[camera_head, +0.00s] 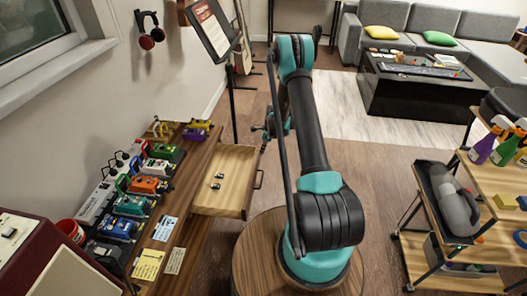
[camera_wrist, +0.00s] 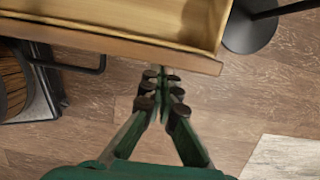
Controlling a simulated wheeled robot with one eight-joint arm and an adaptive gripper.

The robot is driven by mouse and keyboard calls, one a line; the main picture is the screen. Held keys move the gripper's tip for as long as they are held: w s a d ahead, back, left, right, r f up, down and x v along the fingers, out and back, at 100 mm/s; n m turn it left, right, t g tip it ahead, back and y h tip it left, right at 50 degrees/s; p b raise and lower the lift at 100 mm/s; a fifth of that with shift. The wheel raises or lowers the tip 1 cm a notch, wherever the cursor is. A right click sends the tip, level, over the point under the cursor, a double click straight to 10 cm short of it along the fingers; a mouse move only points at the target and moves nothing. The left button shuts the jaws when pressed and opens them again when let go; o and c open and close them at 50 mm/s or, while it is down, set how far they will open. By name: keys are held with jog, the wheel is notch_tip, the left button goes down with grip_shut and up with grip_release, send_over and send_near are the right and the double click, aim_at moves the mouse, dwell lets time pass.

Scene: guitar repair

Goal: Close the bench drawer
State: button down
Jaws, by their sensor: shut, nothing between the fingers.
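The bench drawer (camera_head: 232,165) stands pulled out from the right side of the wooden bench (camera_head: 178,215). Its inside is pale wood and holds two small dark items (camera_head: 218,181). A dark bar handle (camera_head: 259,179) is on its front. In the wrist view, the drawer front (camera_wrist: 140,45) runs across the top, with the handle (camera_wrist: 75,66) to the left. My gripper (camera_wrist: 163,80) is shut and empty, its fingertips close by the drawer front, right of the handle. I cannot tell whether they touch. In the head view my gripper (camera_head: 267,130) is small and partly hidden by my arm.
Several pedals (camera_head: 130,205) and paper cards (camera_head: 150,264) lie on the bench. A music stand (camera_head: 212,30) rises behind the drawer; its round base (camera_wrist: 252,32) shows in the wrist view. A cart (camera_head: 450,245) stands right. Open floor lies between.

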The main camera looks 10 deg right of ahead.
jog(key=w+a, duration=0.3)
jog(key=a, duration=0.6)
jog(key=w+a, duration=0.3)
jog(key=a, duration=0.6)
jog(key=shift+a, duration=0.2)
